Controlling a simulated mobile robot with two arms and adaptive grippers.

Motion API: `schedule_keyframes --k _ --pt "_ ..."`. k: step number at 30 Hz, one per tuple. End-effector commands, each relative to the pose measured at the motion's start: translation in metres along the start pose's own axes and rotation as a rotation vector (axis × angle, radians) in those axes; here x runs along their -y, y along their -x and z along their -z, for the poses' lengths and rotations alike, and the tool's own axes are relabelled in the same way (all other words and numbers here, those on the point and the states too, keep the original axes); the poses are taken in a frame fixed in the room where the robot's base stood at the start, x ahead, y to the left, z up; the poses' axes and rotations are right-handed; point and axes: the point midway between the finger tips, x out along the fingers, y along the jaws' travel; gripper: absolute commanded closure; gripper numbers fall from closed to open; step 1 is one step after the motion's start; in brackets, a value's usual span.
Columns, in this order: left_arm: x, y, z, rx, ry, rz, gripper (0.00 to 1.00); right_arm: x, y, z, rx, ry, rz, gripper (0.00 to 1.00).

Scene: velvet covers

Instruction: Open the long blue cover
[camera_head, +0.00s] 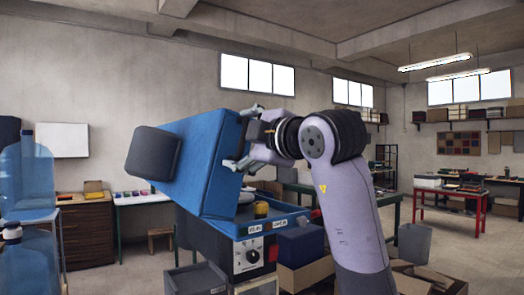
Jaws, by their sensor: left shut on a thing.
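The long blue cover (190,160) is raised and tilted above a blue machine (240,228), with a gap open at its right side. A dark rounded block (153,153) sits at the cover's left end. My left gripper (238,140) is shut on the cover's right edge. Its fingers partly hide that edge. Under the cover, a small yellow-topped item (261,209) shows on the machine's top. The machine's front has a dial (252,256) and small labels. The hinge is hidden. My right gripper is not in view.
Large blue water bottles (27,175) stand at the left edge. A grey bin (197,278) and cardboard boxes (305,272) crowd the machine's foot. A red table (455,196) stands at the right, with open floor before it.

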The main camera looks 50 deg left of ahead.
Motion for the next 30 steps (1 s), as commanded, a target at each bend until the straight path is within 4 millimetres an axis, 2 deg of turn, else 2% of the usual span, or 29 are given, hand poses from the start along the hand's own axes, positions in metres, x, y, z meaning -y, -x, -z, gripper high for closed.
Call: schedule_keyframes --k 1,9,27,28,30 --pt "0.005 -0.001 0.006 -0.003 0.026 0.006 0.74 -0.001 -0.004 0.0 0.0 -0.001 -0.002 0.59" --pt "0.012 -0.001 0.023 -0.002 0.133 0.008 0.74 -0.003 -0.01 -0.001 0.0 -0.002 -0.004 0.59" --pt "0.015 -0.001 0.028 -0.002 0.165 0.014 0.74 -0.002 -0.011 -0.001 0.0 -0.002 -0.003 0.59" --pt "0.015 -0.001 0.028 -0.002 0.165 0.014 0.22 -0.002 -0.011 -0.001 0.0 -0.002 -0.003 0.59" --pt "0.015 -0.001 0.028 -0.001 0.166 0.014 0.18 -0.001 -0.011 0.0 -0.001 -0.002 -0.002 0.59"
